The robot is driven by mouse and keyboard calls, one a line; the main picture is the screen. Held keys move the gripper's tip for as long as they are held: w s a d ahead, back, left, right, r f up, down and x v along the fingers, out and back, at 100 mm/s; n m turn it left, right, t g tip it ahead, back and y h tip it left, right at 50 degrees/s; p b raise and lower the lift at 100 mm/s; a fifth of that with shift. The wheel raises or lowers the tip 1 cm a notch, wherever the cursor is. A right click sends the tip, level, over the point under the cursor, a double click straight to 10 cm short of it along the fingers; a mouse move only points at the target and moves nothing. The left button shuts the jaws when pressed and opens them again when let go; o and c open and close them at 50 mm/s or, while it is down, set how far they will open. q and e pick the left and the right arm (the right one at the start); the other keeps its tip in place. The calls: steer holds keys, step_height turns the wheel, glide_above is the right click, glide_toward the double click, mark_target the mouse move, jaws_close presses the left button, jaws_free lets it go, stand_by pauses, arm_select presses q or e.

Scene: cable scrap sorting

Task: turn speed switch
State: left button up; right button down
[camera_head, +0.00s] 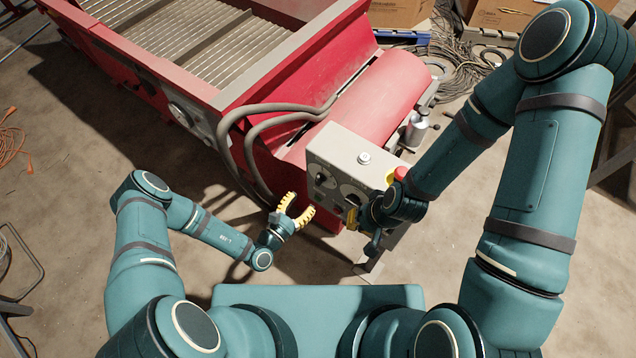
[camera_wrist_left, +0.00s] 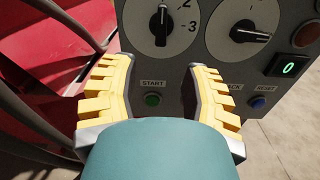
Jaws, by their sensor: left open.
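A grey control box (camera_head: 338,146) is fixed at the end of the red machine. In the left wrist view its face (camera_wrist_left: 208,18) shows a black rotary switch (camera_wrist_left: 162,24) on a dial marked 2 and 3, its handle upright. A second black knob (camera_wrist_left: 248,33) lies nearly level on a dial to its right. My left gripper (camera_head: 301,202) is open and empty in front of the panel, its yellow fingers (camera_wrist_left: 160,70) apart below the numbered switch. My right gripper (camera_head: 354,217) is beside the box, mostly hidden by its own wrist.
Thick hoses (camera_head: 229,132) run left of the box. A red stop button (camera_head: 400,173) is at its right.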

mark_target(317, 185)
arm_select(q)
steer(key=b+x, duration=0.1)
steer(key=x, duration=0.7)
steer(key=shift+w+d, duration=0.2)
steer(key=shift+w, duration=0.1)
jaws_close()
